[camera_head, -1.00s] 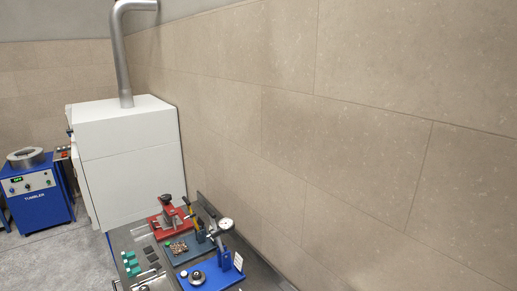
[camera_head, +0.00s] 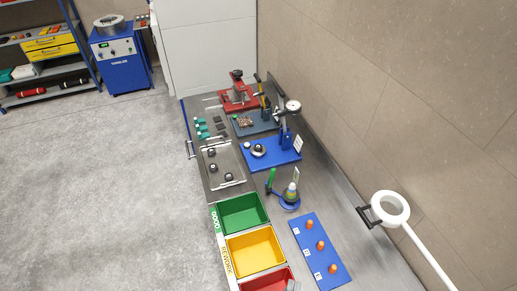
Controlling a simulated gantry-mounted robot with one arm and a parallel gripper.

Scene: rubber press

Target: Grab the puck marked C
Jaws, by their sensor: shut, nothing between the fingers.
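A grey metal tray (camera_head: 239,181) lies on the bench left of centre. On it are three small dark round pieces that look like pucks: one at the back (camera_head: 212,153), one in the middle (camera_head: 213,167) and one at the front right (camera_head: 228,177). They are apart from each other. Any letters on them are too small to read, so I cannot tell which is marked C. I do not make out my gripper in this view.
A blue fixture with a dial gauge (camera_head: 292,106) stands right of the tray. Green (camera_head: 241,213), yellow (camera_head: 254,250) and red (camera_head: 266,281) bins sit in front. A blue board (camera_head: 318,256) holds orange-topped pieces. A white ring lamp (camera_head: 390,198) juts out at the right.

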